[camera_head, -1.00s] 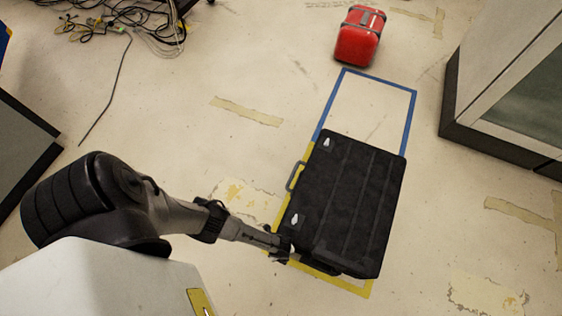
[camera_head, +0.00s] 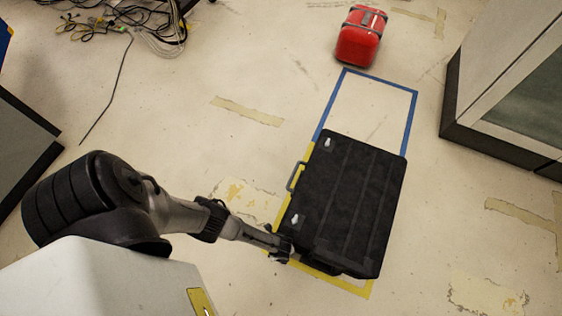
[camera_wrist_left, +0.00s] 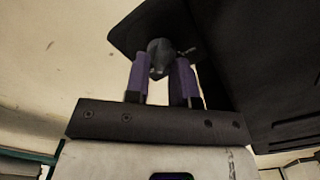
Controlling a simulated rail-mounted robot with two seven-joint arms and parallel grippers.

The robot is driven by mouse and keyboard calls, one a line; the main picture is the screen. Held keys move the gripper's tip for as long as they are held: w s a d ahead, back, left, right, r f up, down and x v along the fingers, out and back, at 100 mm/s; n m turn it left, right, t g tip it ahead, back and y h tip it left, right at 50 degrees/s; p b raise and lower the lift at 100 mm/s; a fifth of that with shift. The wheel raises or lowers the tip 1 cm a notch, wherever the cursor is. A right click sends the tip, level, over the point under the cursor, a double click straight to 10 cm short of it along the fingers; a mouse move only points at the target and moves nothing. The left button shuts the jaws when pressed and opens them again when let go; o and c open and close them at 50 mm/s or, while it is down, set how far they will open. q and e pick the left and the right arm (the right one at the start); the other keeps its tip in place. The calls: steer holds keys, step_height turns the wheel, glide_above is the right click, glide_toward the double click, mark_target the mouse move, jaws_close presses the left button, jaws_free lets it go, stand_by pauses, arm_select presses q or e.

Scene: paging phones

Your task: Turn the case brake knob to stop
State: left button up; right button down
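A large black case (camera_head: 350,205) lies on the floor inside a taped outline in the head view. My left gripper (camera_head: 284,247) is at its lower left corner. In the left wrist view, a small grey knob (camera_wrist_left: 159,53) is on the case's dark side. The two purple fingers of my left gripper (camera_wrist_left: 160,75) stand on either side of the knob, close against it, and look shut on it. The knob's markings cannot be read, so its setting is unclear. My right gripper is not in view.
Blue tape (camera_head: 411,120) outlines clear floor beyond the case, and yellow tape (camera_head: 347,286) borders its near end. A red case (camera_head: 360,40) stands farther back. A cabinet (camera_head: 510,85) is at right. Tangled cables (camera_head: 125,20) lie at upper left.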

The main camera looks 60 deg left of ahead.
arm_select(q)
step_height(320, 180, up, 14)
steer(key=p, duration=0.9)
steer(key=shift+f, duration=0.1)
